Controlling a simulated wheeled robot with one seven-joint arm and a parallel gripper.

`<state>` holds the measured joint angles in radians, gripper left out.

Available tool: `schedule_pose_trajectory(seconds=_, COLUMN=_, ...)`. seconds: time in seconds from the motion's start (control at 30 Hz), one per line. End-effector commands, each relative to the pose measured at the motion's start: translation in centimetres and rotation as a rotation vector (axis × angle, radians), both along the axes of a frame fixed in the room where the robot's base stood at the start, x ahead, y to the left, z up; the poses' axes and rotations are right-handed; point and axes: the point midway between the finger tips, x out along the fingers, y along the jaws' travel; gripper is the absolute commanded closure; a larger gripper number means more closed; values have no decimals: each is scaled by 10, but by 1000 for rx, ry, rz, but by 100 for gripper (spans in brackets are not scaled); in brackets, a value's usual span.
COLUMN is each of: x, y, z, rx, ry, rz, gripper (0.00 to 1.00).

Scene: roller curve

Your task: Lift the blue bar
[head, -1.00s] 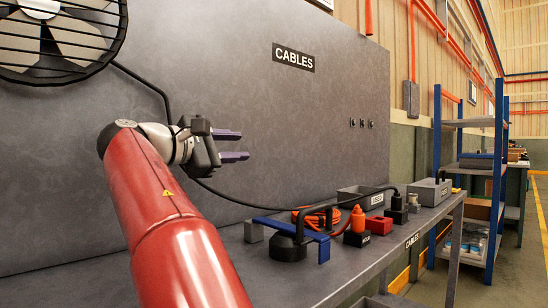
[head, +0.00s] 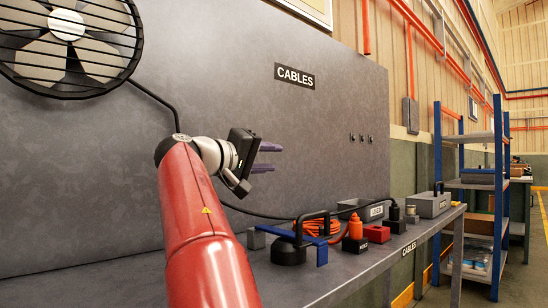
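The blue bar (head: 279,233) lies low on the grey workbench, with a bent-down right end. It runs past a black round-based object (head: 290,251) with an upright black handle, which covers part of it. I cannot tell whether the bar touches that object. My gripper (head: 268,157) is up in front of the grey panel, above the bar and apart from it. Its two purple fingers are spread with nothing between them, pointing right.
An orange cable coil (head: 318,228), an orange plug on a black block (head: 355,245), a red block (head: 376,234) and grey bins (head: 428,205) crowd the bench to the right. A black cable runs across behind. The bench front left is clear.

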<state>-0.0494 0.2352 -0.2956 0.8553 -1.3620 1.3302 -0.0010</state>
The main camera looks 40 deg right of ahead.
Motion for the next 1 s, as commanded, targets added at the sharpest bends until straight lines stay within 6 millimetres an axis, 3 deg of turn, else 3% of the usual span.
schedule_pose_trajectory(seconds=0.2, x=2, y=-19, z=0, rx=0, ry=2, rz=0, gripper=66)
schedule_pose_trajectory(seconds=0.47, x=2, y=-20, z=0, rx=-1, ry=2, rz=1, gripper=66)
schedule_pose_trajectory(seconds=0.73, x=2, y=-20, z=0, rx=-1, ry=2, rz=1, gripper=100)
schedule_pose_trajectory(seconds=1.0, x=2, y=-20, z=0, rx=-1, ry=2, rz=1, gripper=100)
